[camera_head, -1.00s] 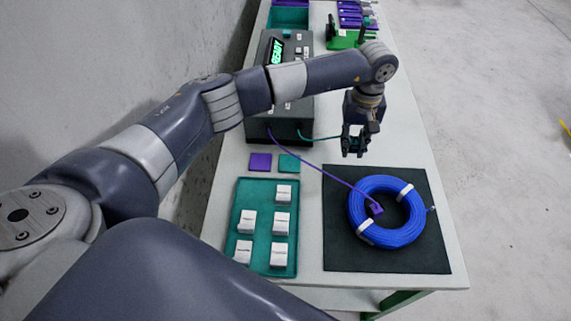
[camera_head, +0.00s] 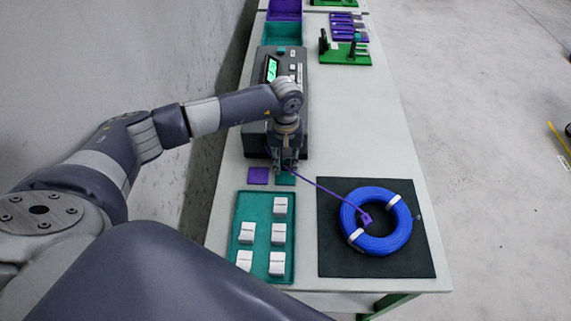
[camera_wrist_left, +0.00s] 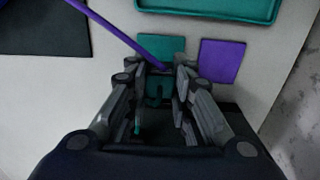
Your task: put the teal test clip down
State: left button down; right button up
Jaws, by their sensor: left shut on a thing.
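My left gripper (camera_head: 283,168) is at the front of the dark tester box, over the teal square (camera_head: 286,179). In the left wrist view its fingers (camera_wrist_left: 160,78) are shut on the teal test clip (camera_wrist_left: 153,93), which shows between them. The teal square (camera_wrist_left: 160,48) lies just beyond the fingertips there, with the purple square (camera_wrist_left: 221,60) beside it. Whether the clip touches the surface I cannot tell. In the head view the gripper mostly hides the clip. My right gripper is not in view.
A purple lead (camera_head: 330,192) runs past my gripper to a purple clip (camera_head: 366,218) at the blue cable coil (camera_head: 400,233) on a black mat (camera_head: 330,262). A teal tray (camera_head: 240,215) holds several white blocks. The tester (camera_head: 296,100) stands behind. Table right of it is clear.

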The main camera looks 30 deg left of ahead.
aim_at(285, 176)
pick_arm(q)
notch_tip(285, 176, down, 2)
jog(key=shift+d+f+p, duration=0.1)
jog(key=shift+p, duration=0.3)
jog(key=shift+f, duration=0.15)
jog(key=shift+f+b, duration=0.45)
jog(key=shift+b, duration=0.2)
jog(key=shift+s+f, duration=0.1)
jog(key=c, duration=1.7)
grip_release()
jog(key=shift+s, duration=0.1)
jog(key=shift+o, duration=1.4)
jog(key=shift+f, duration=0.1)
jog(key=shift+f, duration=0.1)
